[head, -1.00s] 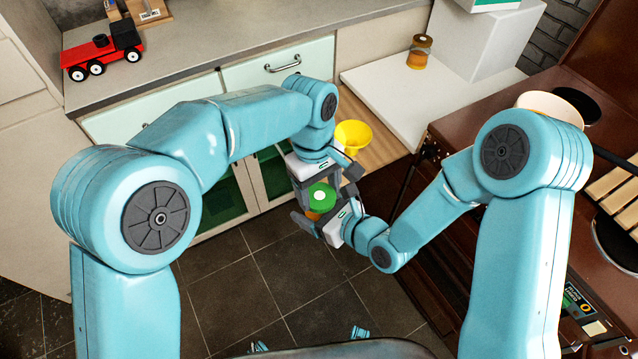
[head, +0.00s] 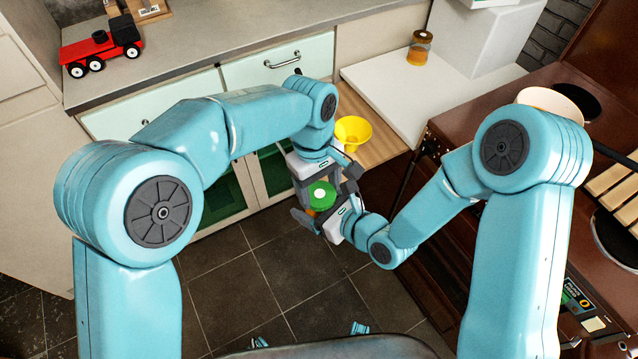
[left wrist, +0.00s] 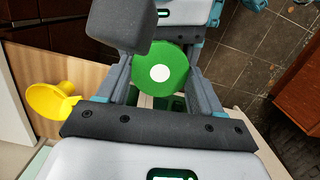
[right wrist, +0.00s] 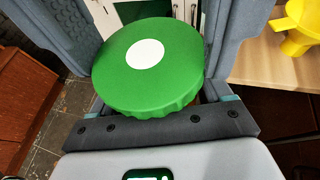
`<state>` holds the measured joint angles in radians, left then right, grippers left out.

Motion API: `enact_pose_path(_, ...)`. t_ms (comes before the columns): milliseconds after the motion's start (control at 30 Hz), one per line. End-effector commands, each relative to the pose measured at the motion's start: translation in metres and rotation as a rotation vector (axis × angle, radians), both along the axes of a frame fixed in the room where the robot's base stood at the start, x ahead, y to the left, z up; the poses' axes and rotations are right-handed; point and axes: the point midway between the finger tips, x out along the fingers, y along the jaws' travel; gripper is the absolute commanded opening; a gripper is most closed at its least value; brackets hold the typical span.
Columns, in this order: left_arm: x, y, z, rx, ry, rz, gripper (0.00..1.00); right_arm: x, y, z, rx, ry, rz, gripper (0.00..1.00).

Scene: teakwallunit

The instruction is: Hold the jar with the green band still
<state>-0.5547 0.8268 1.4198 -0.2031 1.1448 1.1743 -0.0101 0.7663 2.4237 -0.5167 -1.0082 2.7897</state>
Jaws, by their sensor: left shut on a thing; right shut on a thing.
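The jar's round green lid (head: 321,195), with a white dot on top, faces up between my two grippers. Only a sliver of its orange-brown body shows below; I cannot make out a green band. My left gripper (head: 322,186) is shut with its fingers on either side of the lid, which also shows in the left wrist view (left wrist: 160,75). My right gripper (head: 322,210) is shut on the jar from the front right; the lid fills the space between its fingers in the right wrist view (right wrist: 150,75). The jar is held in the air.
A yellow funnel (head: 352,132) stands on a wooden board (head: 378,142) just behind the grippers. Another jar (head: 420,48) stands on the white counter (head: 390,85). A red toy truck (head: 100,47) is on the grey worktop. Open tiled floor (head: 240,285) lies below.

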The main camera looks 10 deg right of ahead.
Motion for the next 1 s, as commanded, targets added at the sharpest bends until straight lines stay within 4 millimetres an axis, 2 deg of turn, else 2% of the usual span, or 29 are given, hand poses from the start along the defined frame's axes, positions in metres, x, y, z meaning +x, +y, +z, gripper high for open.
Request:
enact_pose_path(67, 0.000, 0.001, -0.004, 0.004, 0.003, -0.001, 0.38, 0.001, 0.000, 0.003, 0.003, -0.010, 0.001, 0.23)
enact_pose_path(100, 0.000, 0.001, -0.005, 0.004, 0.003, -0.002, 0.34, 0.001, 0.000, 0.003, 0.003, -0.012, 0.001, 0.23)
enact_pose_path(267, -0.001, 0.001, -0.008, 0.005, 0.004, -0.002, 0.34, 0.002, 0.001, 0.004, 0.004, -0.014, 0.000, 0.23)
enact_pose_path(300, -0.001, 0.001, -0.008, 0.005, 0.004, -0.002, 0.76, 0.002, 0.001, 0.004, 0.004, -0.015, 0.000, 0.00)
enact_pose_path(367, -0.001, 0.001, -0.007, 0.005, 0.004, -0.002, 0.92, 0.002, 0.001, 0.004, 0.004, -0.014, 0.001, 0.00)
enact_pose_path(667, 0.000, 0.000, -0.004, 0.003, 0.001, -0.001, 0.92, 0.001, 0.000, 0.003, 0.003, -0.010, 0.001, 0.00)
enact_pose_path(1000, 0.000, 0.000, 0.037, 0.002, 0.000, -0.001, 0.92, 0.001, 0.000, 0.002, 0.002, -0.007, 0.000, 0.00)
